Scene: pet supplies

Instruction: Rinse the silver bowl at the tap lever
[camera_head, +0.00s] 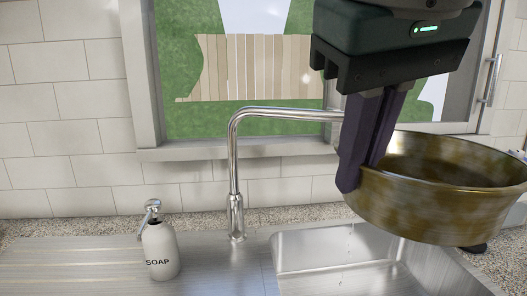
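My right gripper (362,183) comes down from the top right and is shut on the near-left rim of a round bowl (440,205). The bowl looks brownish-gold and blotchy, as if dirty, rather than clean silver. It is held roughly level above the right part of the sink (300,262). A chrome tap (235,170) rises behind the sink; its spout runs right and its end is hidden behind my gripper. No separate lever can be made out clearly. Thin pale streaks, perhaps water, show below the bowl. My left gripper is not in view.
A white soap bottle (160,250) with a pump stands left of the tap on the steel drainboard (70,262). A window (240,75) and a tiled wall (60,110) are behind. A dark object (476,249) shows partly under the bowl at right.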

